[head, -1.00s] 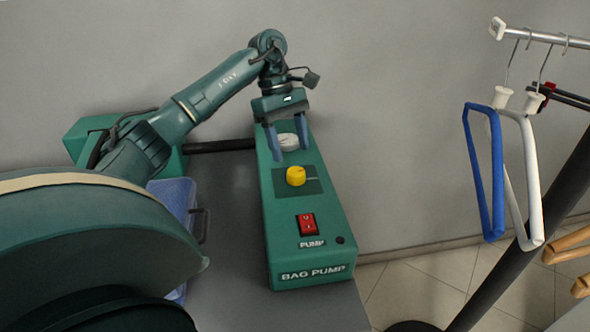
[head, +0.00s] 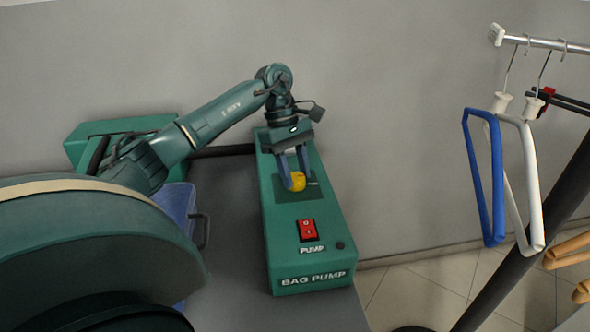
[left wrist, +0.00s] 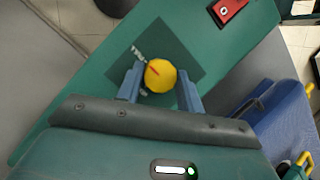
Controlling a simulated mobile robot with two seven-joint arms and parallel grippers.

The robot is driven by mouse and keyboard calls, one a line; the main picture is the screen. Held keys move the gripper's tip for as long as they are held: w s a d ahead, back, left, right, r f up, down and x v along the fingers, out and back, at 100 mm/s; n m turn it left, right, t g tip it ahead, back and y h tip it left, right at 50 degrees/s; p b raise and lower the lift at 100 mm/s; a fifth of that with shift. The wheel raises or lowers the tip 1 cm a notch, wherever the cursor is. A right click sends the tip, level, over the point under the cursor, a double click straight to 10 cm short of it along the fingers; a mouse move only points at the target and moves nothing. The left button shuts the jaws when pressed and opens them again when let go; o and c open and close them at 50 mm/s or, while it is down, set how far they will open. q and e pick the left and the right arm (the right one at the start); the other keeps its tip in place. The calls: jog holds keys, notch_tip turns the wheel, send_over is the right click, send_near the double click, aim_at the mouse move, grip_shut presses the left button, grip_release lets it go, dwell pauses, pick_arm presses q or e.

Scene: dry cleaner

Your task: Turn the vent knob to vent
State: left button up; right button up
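The green bag pump (head: 320,255) lies on a grey bench, with its "BAG PUMP" label at the front. Its yellow vent knob (head: 298,183) sits on a darker green square behind the red switch (head: 306,229). My left gripper (head: 296,181) points down over the knob, one finger on each side. The left wrist view shows the knob (left wrist: 161,76) between the blue fingers, with small gaps on both sides, so the gripper is open. A red line on the knob points to the upper left there, toward small white lettering that I cannot read. My right gripper is not in view.
A blue bin (head: 178,205) with a handle stands left of the pump. A grey wall is close behind. To the right, a blue hanger (head: 484,180) and a white hanger (head: 533,190) hang from a rail, apart from the pump.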

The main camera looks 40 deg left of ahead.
pick_arm(q)
jog(key=c, duration=0.4)
